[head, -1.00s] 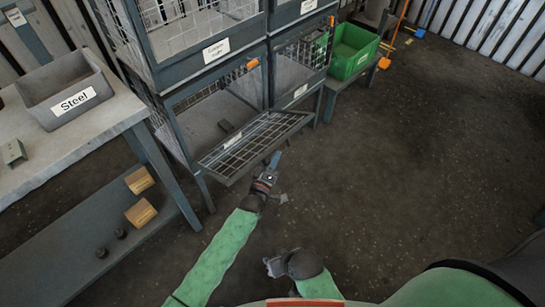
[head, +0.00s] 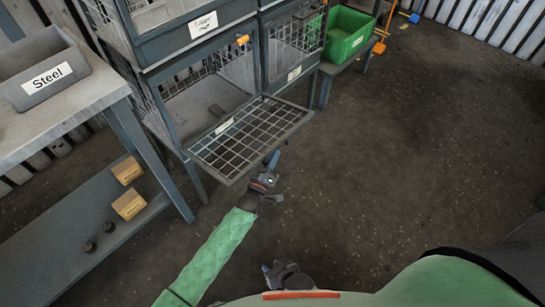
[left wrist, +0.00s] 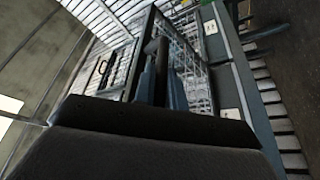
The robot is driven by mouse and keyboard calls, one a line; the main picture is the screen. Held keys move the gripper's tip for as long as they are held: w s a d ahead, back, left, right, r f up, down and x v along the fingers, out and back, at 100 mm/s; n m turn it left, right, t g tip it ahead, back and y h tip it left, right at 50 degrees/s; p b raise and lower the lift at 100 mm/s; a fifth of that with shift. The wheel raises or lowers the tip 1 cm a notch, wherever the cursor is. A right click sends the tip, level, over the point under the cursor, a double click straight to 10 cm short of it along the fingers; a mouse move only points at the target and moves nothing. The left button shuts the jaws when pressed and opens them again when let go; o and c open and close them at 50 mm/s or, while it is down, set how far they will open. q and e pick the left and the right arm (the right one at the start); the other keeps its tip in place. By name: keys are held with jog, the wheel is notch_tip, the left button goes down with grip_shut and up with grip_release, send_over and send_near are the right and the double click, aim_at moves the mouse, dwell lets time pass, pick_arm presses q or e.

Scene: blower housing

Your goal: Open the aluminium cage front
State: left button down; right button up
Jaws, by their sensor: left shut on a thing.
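The cage front (head: 250,137) is a grey wire-mesh panel, folded down and out from the lower cage (head: 205,95) of the rack, lying roughly level. The cage behind it stands open, with a small dark object on its floor. The white label along the panel is too small to read.
A grey bin (head: 42,75) marked Steel stands on the workbench at left. Wooden blocks (head: 129,205) lie on its lower shelf. A green bin (head: 346,38) stands right of the rack. Another cage marked Copper is above. The floor (head: 400,150) at right is clear.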

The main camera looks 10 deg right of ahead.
pick_arm(q)
jog(key=shift+f, duration=0.2)
dwell(0.4)
jog(key=c, duration=1.5)
grip_release()
jog(key=shift+o, duration=0.2)
jog(key=v, duration=0.8)
jog(key=shift+a+f, duration=0.1)
jog(key=v, duration=0.8)
jog(key=shift+s+a+f, duration=0.2)
jog(key=shift+a+f, duration=0.1)
